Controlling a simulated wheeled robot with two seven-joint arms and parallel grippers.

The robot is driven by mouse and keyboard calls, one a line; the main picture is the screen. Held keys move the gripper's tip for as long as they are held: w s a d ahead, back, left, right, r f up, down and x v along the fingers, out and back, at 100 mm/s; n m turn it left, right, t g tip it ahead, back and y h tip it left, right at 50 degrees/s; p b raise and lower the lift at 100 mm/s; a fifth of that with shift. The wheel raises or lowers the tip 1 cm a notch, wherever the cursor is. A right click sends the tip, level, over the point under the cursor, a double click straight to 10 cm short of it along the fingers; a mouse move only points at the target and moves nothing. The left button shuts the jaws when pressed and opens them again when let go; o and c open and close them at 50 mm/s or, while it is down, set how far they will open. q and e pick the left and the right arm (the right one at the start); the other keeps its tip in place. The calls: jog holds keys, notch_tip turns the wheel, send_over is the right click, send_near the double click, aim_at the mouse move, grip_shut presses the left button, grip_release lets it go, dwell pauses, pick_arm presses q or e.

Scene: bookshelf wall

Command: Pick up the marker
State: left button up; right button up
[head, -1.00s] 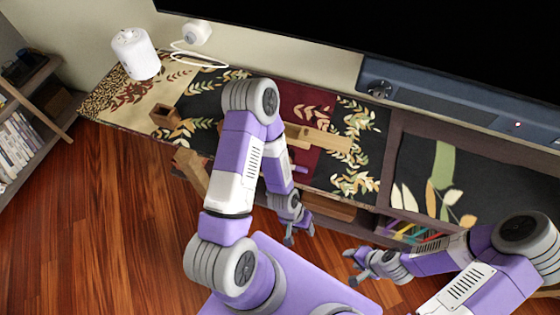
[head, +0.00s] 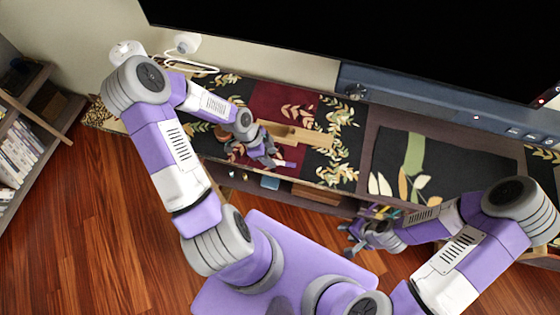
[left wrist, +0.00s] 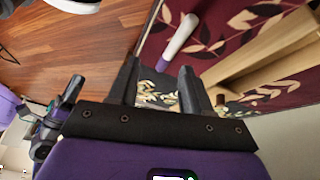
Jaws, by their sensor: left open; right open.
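The marker (left wrist: 180,40) is white with a purple end and lies on the dark red, leaf-patterned cloth near its front edge. In the left wrist view it is just beyond the fingertips, its purple end towards the gap between them. In the head view a purple bit of the marker (head: 291,164) shows beside my left gripper (head: 272,162). My left gripper is open and empty, and its two fingers also show in the left wrist view (left wrist: 160,72). My right gripper (head: 352,240) is open and empty, in front of the cabinet, away from the marker.
A light wooden piece (head: 297,135) lies on the cloth close behind the marker. The large dark screen (head: 350,40) and the blue-grey bar (head: 440,98) stand along the back. The wooden floor (head: 75,225) is clear at the left.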

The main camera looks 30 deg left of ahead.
aim_at(280, 163)
pick_arm(q)
jog(key=a, duration=0.1)
jog(key=a+m, duration=0.2)
jog(key=shift+s+a+r+y, duration=0.1)
jog(key=shift+a+r+y, duration=0.2)
jog(key=shift+a+r, duration=0.1)
jog(key=b+x, duration=0.1)
jog(key=x, duration=0.1)
jog(key=b+x, duration=0.1)
jog(key=x, duration=0.1)
jog(key=b+x, duration=0.1)
jog(key=x, duration=0.2)
jog(key=shift+w, duration=0.45)
jog(key=shift+c, duration=0.2)
grip_shut()
